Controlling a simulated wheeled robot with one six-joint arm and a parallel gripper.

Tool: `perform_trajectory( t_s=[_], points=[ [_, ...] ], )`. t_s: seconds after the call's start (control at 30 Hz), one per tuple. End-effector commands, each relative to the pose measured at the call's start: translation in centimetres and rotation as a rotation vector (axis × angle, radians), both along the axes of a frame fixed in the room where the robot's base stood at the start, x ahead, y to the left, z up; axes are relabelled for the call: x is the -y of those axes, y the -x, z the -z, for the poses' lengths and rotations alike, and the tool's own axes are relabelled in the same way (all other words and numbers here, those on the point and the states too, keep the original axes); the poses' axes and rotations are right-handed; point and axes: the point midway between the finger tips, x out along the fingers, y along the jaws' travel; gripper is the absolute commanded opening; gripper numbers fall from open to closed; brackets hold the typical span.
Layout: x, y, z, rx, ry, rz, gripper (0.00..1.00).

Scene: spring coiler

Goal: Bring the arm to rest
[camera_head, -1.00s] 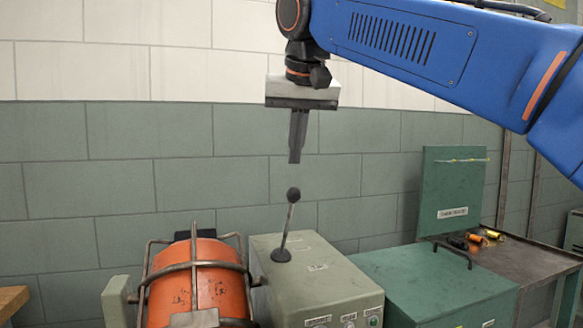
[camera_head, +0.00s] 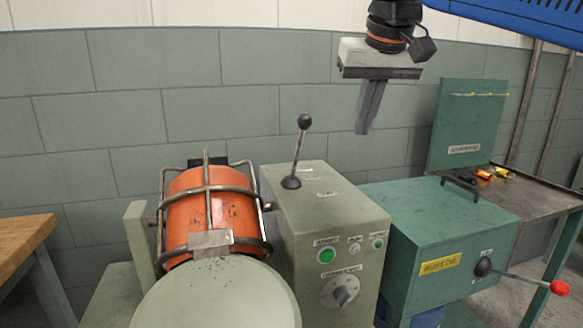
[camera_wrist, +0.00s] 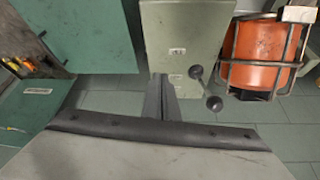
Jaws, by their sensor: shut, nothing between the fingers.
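My gripper (camera_head: 366,118) hangs pointing down in front of the green block wall, at the upper right of the head view. Its fingers are together with nothing between them. My blue arm shows at the top right corner. The gripper is above and to the right of the lever with a black ball knob (camera_head: 304,121) on the grey-green control box (camera_head: 325,205). In the wrist view, the fingers (camera_wrist: 163,85) point toward that box, and the lever knob (camera_wrist: 214,103) shows just to their right, apart from them.
An orange drum in a wire cage (camera_head: 212,205) stands left of the control box. A green box with a red-tipped lever (camera_head: 435,235) stands right. A dark bench (camera_head: 540,196) holds several small coloured items. A wooden table (camera_head: 22,240) is at far left. The wall space above is free.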

Motion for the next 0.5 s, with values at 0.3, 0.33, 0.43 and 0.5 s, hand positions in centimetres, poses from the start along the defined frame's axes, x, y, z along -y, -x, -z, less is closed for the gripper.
perform_trajectory(
  t_s=[0.3, 0.33, 0.43, 0.5],
  points=[
    [8.5, 5.9, 14.1, -0.032, 0.011, 0.026, 0.0],
    [9.1, 6.5, 15.5, -0.035, 0.012, 0.029, 0.0],
    [11.0, 8.9, 20.3, -0.043, 0.01, 0.041, 0.0],
    [12.2, 10.8, 23.9, -0.048, 0.01, 0.051, 0.0]
  ],
)
